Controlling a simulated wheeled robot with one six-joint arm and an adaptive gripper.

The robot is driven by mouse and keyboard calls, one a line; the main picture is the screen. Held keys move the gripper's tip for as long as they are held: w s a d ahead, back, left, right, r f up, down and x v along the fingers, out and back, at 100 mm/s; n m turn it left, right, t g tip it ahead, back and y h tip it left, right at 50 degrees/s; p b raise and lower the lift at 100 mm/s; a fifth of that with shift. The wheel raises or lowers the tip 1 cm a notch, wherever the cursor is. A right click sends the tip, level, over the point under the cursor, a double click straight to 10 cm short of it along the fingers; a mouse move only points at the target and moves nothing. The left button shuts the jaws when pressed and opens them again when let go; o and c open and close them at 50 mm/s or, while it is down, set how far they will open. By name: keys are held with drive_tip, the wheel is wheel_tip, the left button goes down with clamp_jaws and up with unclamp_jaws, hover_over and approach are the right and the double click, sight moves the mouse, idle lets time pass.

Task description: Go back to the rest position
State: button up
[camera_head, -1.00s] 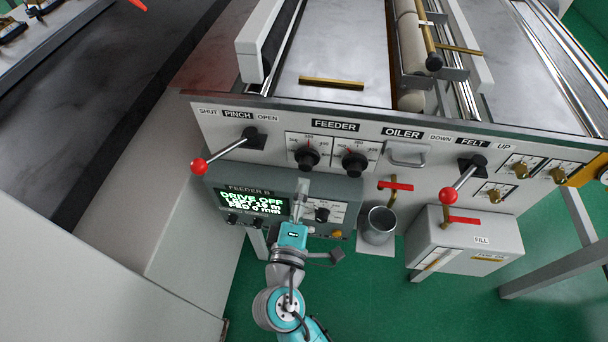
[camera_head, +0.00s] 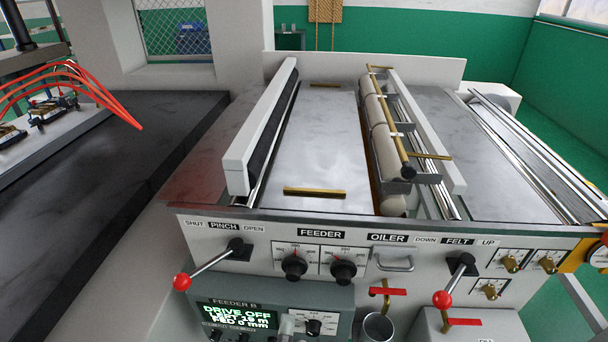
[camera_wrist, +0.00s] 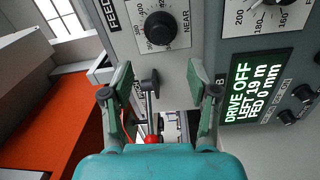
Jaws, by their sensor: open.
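My gripper (camera_wrist: 158,78) is open in the wrist view, with nothing held between its two green-grey fingers. The pinch lever, with its dark pivot and red ball (camera_wrist: 152,139), appears beyond the fingers, apart from them as far as I can tell. The pinch lever's red ball (camera_head: 182,282) is at lower left there. The display (camera_wrist: 257,88) reads DRIVE OFF, LEFT 19 m, FED 0 mm.
The machine's front panel (camera_head: 212,247) carries two feeder knobs, an oiler handle (camera_head: 396,263) and the felt lever (camera_head: 452,281). A metal cup (camera_head: 377,328) and red-handled valves stand at lower right. Rollers (camera_head: 380,120) and the foil bed (camera_head: 325,145) lie above.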

drive_tip(key=s+d+f+m+g+y, duration=0.35)
drive_tip(key=s+d+f, duration=0.85)
drive_tip(key=d, duration=0.4)
drive_tip(key=s+d+r+m+h, duration=0.1)
drive_tip(key=s+d+r+m, duration=0.2)
drive_tip(key=s+m, duration=0.3)
drive_tip(key=s+d+r+m+h, duration=0.2)
drive_tip(key=s+d+m, duration=0.3)
drive_tip(key=s, duration=0.5)
drive_tip(key=shift+s+r+m, duration=0.3)
drive_tip(key=shift+r+m, duration=0.45)
